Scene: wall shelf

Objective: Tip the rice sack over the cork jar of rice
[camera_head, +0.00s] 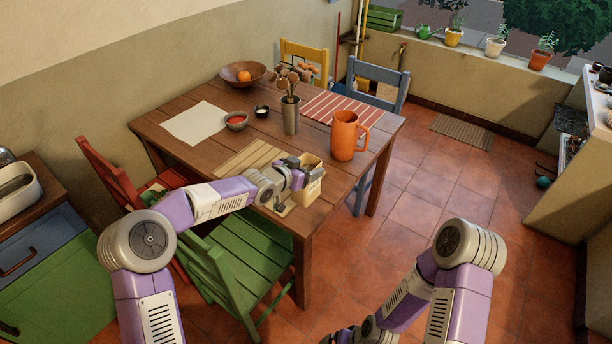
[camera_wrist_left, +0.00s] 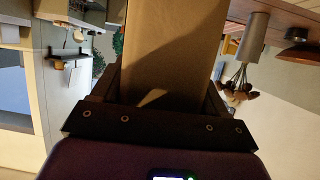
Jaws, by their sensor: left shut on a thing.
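A tan, paper-like sack (camera_head: 310,188) stands out at the near right corner of the wooden table. My left gripper (camera_head: 298,177) is shut on it from the left. In the left wrist view the sack (camera_wrist_left: 172,45) fills the space between the dark fingers (camera_wrist_left: 160,95), and its brown face hides what lies beyond. In the head view the sack looks roughly upright; I cannot tell whether its base touches the table. I cannot make out the cork jar of rice for sure; my left arm and the sack cover part of that corner.
An orange pitcher (camera_head: 345,136) and a steel utensil holder (camera_head: 290,115) stand behind the sack. A striped mat (camera_head: 340,108), small bowls (camera_head: 236,121) and a fruit bowl (camera_head: 230,78) lie farther back. A green chair (camera_head: 240,265) is under my left arm. Open floor lies right of the table.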

